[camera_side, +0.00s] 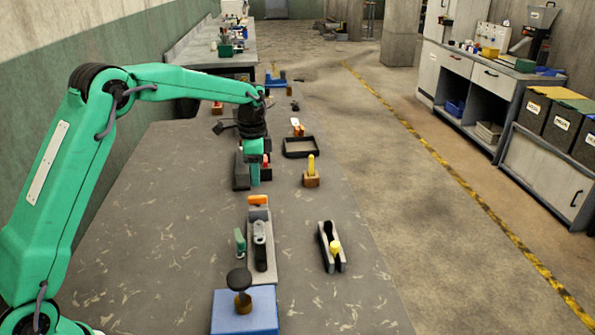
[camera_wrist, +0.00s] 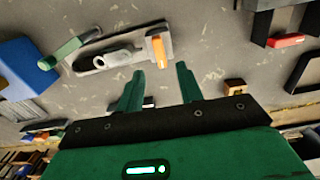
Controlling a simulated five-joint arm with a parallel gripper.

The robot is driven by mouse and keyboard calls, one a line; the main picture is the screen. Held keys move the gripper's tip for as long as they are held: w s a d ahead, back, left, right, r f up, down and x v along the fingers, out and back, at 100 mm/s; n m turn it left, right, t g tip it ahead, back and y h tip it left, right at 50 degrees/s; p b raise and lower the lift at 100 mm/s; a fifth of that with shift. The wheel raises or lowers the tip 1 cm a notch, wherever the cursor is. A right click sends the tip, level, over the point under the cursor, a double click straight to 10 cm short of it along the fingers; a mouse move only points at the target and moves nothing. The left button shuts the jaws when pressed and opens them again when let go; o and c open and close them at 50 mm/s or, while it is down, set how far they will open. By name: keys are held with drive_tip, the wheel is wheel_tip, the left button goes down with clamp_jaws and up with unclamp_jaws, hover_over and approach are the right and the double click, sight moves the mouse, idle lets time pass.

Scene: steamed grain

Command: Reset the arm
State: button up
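My gripper (camera_side: 254,182) hangs at the end of my green arm, above the middle of the long grey table (camera_side: 150,215). In the wrist view, its two green fingers (camera_wrist: 158,82) are spread apart with nothing held between them. A grey fixture (camera_side: 262,262) with an orange block (camera_side: 258,200) at its far end lies nearer the side camera than my gripper. In the wrist view, that orange block (camera_wrist: 158,50) shows just beyond the fingertips. My gripper partly hides a dark holder (camera_side: 241,172) and a red piece (camera_side: 266,161).
A blue block (camera_side: 230,315) with a dark knob (camera_side: 239,278) stands at the near end. A green piece (camera_side: 240,242) is left of the fixture. On the right are a slotted holder (camera_side: 326,250), a wooden block (camera_side: 311,180) with a yellow peg, and a black tray (camera_side: 301,154). The table's left side is clear.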

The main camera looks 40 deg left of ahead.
drive_tip(key=shift+r, duration=0.6)
drive_tip(key=shift+s+r, duration=0.15)
drive_tip(key=shift+r, duration=0.1)
drive_tip(key=s+d+r+n+t, duration=0.3)
drive_tip(key=s+r+n, duration=0.1)
drive_tip(key=s+r, duration=0.85)
drive_tip(key=s+d+f+n+t, duration=0.1)
drive_tip(key=s+n, duration=0.1)
drive_tip(key=s, duration=0.8)
drive_tip(key=s+d+f+n+t, duration=0.1)
drive_tip(key=s+f+n, duration=0.1)
drive_tip(key=s, duration=0.7)
drive_tip(key=shift+s+d+f+n+t, duration=0.2)
drive_tip(key=shift+s+n+t, duration=0.15)
drive_tip(key=shift+n, duration=0.25)
